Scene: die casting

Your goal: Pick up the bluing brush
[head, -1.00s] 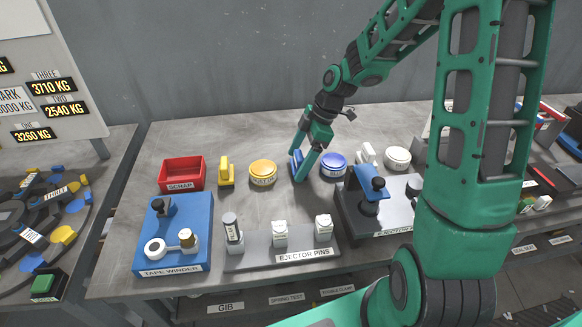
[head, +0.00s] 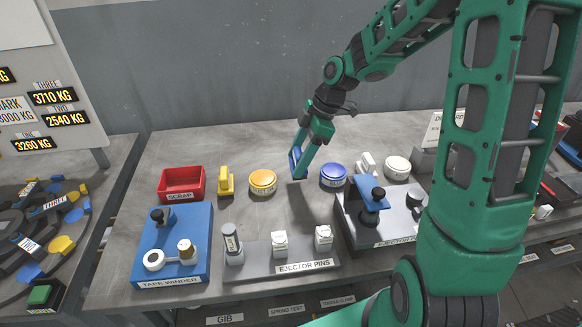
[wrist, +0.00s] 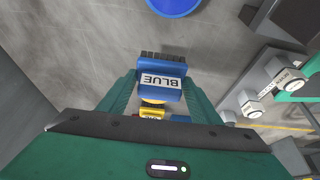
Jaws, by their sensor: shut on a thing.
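The bluing brush (wrist: 161,82) is a blue block with a white BLUE label and dark bristles along one edge in the wrist view. My gripper (wrist: 158,90) is shut on it, with a green finger on either side. In the head view my gripper (head: 298,168) is over the back middle of the table, and a blue bit of the brush (head: 294,158) shows between the fingers. The brush appears held above the tabletop. The fingers hide most of it in the head view.
A yellow brush (head: 226,181) and yellow tin (head: 262,182) stand left of my gripper. A blue tin (head: 333,175) and white tin (head: 397,167) stand right. The red scrap bin (head: 181,197), tape winder (head: 208,246) and ejector pins holder (head: 262,258) are also on the table (head: 135,215).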

